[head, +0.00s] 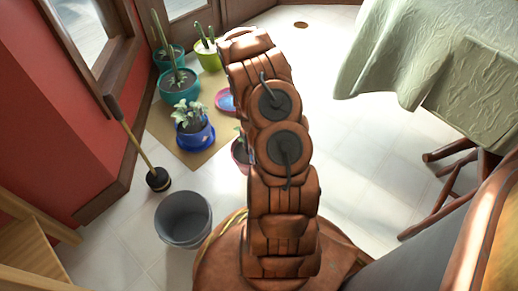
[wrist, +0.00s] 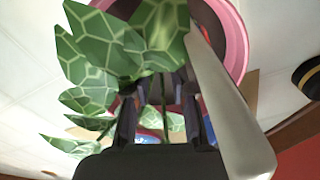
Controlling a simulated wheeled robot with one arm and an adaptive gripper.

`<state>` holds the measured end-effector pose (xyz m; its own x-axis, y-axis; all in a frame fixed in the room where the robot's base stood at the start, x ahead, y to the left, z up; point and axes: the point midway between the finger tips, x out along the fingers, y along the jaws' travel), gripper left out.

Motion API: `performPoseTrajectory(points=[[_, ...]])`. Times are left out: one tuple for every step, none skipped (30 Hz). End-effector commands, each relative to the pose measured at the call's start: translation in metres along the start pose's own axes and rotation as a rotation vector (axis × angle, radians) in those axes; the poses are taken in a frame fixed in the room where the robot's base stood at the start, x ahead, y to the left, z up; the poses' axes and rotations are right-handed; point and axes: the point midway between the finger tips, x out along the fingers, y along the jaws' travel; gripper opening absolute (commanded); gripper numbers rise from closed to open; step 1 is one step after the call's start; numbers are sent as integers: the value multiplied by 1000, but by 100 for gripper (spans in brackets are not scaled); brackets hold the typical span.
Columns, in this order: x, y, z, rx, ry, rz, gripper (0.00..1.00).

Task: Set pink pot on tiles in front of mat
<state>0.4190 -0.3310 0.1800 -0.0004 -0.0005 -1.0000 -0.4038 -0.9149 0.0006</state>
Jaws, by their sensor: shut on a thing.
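The pink pot (wrist: 237,40) fills the upper part of the wrist view, with a leafy, pale-veined green plant (wrist: 105,45) partly covering it. My gripper (wrist: 160,92) is shut on the pot; leaves hide the exact contact. In the head view, a part of the pink pot (head: 239,155) shows at the left edge of my arm, which hides the rest of it and my gripper. The pot appears near the right edge of the tan mat (head: 213,157). I cannot tell if it touches the floor. Pale tiles (head: 345,150) surround the mat.
A blue pot (head: 196,138), teal pot (head: 179,89), yellow-green pot (head: 209,60) and pink dish-like thing (head: 224,101) are on or by the mat. A grey bucket (head: 183,219) and plunger-like tool (head: 157,180) stand left. A pale bar (wrist: 228,105) crosses the wrist view.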

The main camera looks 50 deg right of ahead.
Motion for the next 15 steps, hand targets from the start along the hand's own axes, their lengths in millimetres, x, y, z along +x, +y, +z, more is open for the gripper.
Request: performPoseTrajectory(points=[[-1, -1, -2, -1, 2, 1, 0], [-1, -2, -2, -1, 2, 1, 0], [-1, -3, -2, -1, 2, 1, 0], [0, -4, -3, -2, 2, 1, 0], [0, -6, -4, -2, 2, 1, 0], [1, -8, -5, -3, 2, 1, 0], [1, -11, -6, -4, 2, 1, 0], [6, -10, -5, -2, 1, 1, 0], [12, -10, -5, -1, 0, 1, 0], [17, -9, -4, -1, 0, 1, 0], [21, -9, -4, 0, 0, 1, 0], [26, -9, -4, 1, 0, 0, 0], [29, -9, -4, 0, 1, 1, 0], [32, -9, -5, -1, 1, 1, 0], [34, -9, -5, -1, 1, 1, 0]])
